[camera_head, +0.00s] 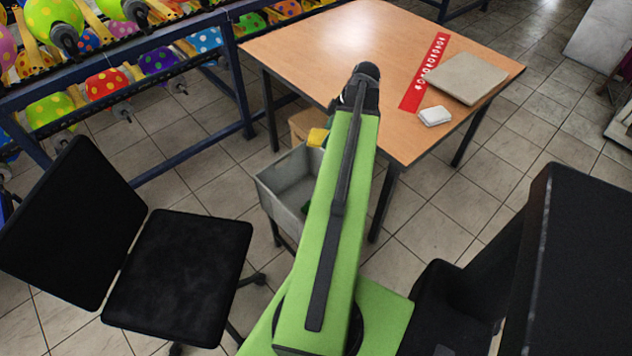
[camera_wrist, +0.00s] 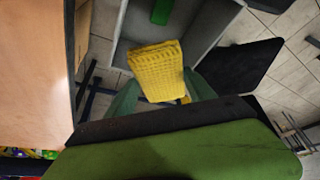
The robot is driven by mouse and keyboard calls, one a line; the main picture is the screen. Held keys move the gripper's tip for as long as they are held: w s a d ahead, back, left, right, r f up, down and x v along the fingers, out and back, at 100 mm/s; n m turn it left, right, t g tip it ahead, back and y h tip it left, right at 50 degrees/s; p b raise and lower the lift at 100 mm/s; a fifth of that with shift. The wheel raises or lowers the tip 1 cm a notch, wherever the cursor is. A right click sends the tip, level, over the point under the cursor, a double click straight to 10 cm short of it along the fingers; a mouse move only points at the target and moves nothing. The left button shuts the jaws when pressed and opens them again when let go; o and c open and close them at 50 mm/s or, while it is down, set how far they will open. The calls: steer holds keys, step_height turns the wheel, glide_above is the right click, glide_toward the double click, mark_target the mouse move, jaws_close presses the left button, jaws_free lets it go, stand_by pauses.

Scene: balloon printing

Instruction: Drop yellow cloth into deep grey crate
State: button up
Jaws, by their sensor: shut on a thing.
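The yellow cloth (camera_wrist: 158,70) is a folded, waffle-textured piece held in my gripper (camera_wrist: 162,98), which is shut on it. In the wrist view the cloth hangs in front of the deep grey crate (camera_wrist: 215,18), over its near side. In the head view the crate (camera_head: 285,187) stands left of my green arm, and a small part of the cloth (camera_head: 318,137) shows at its far rim. My arm hides the gripper there and the crate's right side. A green item (camera_wrist: 162,11) lies inside the crate.
A wooden table (camera_head: 320,45) stands beside the crate, with a red strip (camera_head: 426,72), a beige slab (camera_head: 466,78) and a white block (camera_head: 435,116) on it. A black chair (camera_head: 180,265) is at the left. A cardboard box (camera_head: 305,122) sits behind the crate. A balloon rack (camera_head: 110,85) runs along the upper left.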

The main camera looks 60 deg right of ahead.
steer(key=s+a+b+x, duration=0.1)
steer(key=b+x, duration=0.8)
steer(key=x, duration=0.4)
steer(key=shift+s+f, duration=0.2)
steer(key=shift+s, duration=0.15)
step_height(320, 180, down, 6)
steer(key=b, duration=0.6)
steer(key=o, duration=1.4)
